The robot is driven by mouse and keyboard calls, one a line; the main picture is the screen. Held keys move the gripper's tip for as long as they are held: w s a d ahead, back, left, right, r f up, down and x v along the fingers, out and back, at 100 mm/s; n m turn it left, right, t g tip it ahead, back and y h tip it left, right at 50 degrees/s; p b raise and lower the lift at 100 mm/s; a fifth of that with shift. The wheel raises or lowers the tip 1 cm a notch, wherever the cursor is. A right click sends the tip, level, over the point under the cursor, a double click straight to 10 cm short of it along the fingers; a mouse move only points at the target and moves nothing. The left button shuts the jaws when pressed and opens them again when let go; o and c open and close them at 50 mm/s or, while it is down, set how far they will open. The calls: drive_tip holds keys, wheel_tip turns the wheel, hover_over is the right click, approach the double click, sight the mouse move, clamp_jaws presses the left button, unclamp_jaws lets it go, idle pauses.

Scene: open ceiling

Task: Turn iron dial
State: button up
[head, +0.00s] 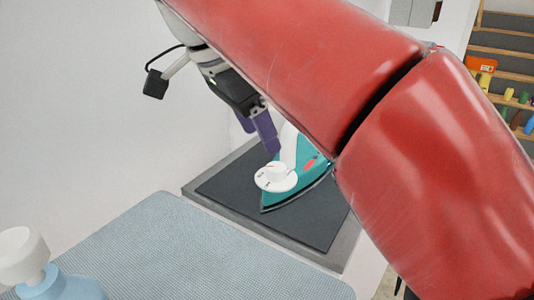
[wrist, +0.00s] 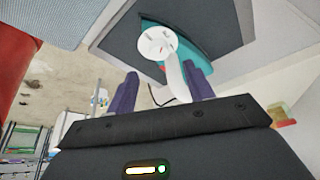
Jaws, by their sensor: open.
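The iron (head: 300,172) is teal and white and lies on a dark pad with a grey rim (head: 218,190). Its white round dial (head: 275,176) faces up near the tip. In the wrist view the dial (wrist: 157,43) shows above and between my fingers, with the teal body (wrist: 205,38) around it and the white handle (wrist: 178,80) running down toward the gap. My gripper (head: 262,132) has purple fingers, open and empty, above and just behind the dial in the head view. It also shows open in the wrist view (wrist: 162,90). No contact with the dial is visible.
A light blue ironing surface (head: 185,245) lies in front of the pad. A blue bottle with a white top (head: 25,255) stands at the lower left. A white wall is behind. Shelves with coloured items (head: 508,95) are at the far right.

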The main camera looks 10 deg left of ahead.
sight(276, 167)
drive_tip(key=b+x, duration=0.1)
drive_tip(key=x, duration=0.6)
drive_tip(key=shift+f+b, duration=0.15)
drive_tip(key=shift+b, duration=0.25)
drive_tip(key=shift+d, duration=0.1)
drive_tip(key=c, duration=1)
